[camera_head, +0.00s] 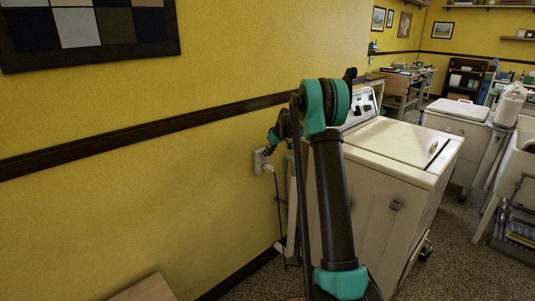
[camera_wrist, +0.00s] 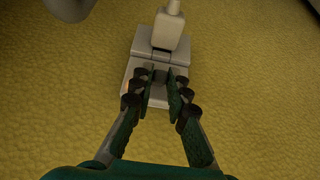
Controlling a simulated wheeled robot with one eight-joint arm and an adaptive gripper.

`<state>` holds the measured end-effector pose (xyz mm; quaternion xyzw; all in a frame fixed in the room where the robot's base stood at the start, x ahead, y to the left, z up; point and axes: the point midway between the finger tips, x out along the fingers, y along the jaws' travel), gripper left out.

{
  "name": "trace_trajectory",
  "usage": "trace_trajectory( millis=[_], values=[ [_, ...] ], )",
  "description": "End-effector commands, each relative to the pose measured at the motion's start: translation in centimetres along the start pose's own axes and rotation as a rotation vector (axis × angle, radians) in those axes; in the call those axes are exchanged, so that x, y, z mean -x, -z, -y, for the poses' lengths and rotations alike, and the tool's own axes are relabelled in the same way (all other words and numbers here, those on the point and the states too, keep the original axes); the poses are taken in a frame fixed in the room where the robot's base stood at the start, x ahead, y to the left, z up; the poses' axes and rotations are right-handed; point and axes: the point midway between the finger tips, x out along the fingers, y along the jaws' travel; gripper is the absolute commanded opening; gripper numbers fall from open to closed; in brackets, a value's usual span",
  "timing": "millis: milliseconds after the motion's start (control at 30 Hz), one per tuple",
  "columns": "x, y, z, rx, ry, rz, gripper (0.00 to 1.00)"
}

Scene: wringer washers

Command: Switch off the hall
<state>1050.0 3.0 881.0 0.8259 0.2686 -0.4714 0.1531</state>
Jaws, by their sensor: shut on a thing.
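A white wall socket plate (camera_head: 258,161) is on the yellow wall left of the white washer, with a plug (camera_head: 268,168) and a dark cord hanging from it. In the wrist view the plate (camera_wrist: 135,92) is straight ahead, with the pale plug (camera_wrist: 168,29) in its upper part. My gripper (camera_head: 270,141) is at the plate; in the wrist view its green fingers (camera_wrist: 163,82) are close together over the plate, on either side of a small grey part, apparently a switch. The fingertips hide much of that part, and I cannot tell its position.
A white washer (camera_head: 400,140) stands right behind my arm, close to the wall. A dark rail (camera_head: 130,137) runs along the wall above the plate. More washers (camera_head: 458,118) stand further right. A rounded grey object (camera_wrist: 70,7) shows at the top left of the wrist view.

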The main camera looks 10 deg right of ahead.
Motion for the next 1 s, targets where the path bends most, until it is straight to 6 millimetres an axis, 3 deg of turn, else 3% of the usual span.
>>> trace_trajectory(
  millis=[600,1000],
  values=[
    [-1.6,-2.2,-0.1,-0.003,-0.003,-0.561,0.00],
    [-2.6,-2.6,-0.1,-0.002,-0.003,-0.831,0.00]
  ],
)
